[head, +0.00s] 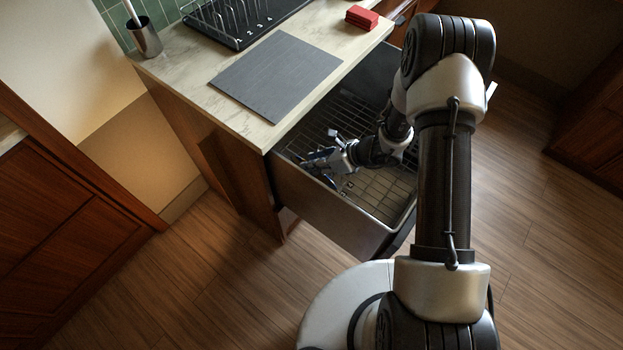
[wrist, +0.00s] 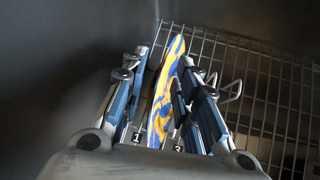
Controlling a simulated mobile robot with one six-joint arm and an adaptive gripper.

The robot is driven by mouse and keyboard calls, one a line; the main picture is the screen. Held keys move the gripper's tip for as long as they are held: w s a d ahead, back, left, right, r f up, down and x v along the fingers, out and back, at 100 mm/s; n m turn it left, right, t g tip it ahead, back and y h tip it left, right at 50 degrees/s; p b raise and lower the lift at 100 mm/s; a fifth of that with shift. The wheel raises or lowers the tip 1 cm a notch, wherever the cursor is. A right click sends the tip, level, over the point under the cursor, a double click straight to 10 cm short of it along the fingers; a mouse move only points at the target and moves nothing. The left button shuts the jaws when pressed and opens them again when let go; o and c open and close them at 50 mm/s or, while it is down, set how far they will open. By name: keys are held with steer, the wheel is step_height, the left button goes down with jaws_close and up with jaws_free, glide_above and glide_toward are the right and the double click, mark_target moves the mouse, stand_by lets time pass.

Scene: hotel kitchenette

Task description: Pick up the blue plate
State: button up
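The blue plate (wrist: 166,90) has yellow-orange swirls. In the wrist view it stands on edge, seen nearly edge-on, between the two fingers of my gripper (wrist: 166,64). Dark gaps show between the plate and the fingers, wider on the left, so the fingers look open around it. In the head view my gripper (head: 318,163) reaches down into the open drawer (head: 330,212), near its left end. The plate cannot be made out clearly there. Its lower part is hidden behind the gripper's body in the wrist view.
A wire rack (head: 378,190) lines the drawer, and its high walls surround my gripper. On the counter are a grey mat (head: 277,77), a black numbered rack (head: 240,22), a red block (head: 362,17) and a dark cup (head: 144,38).

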steer(key=shift+r, duration=0.1)
steer(key=shift+c, duration=0.4)
jaws_close()
stand_by(0.3)
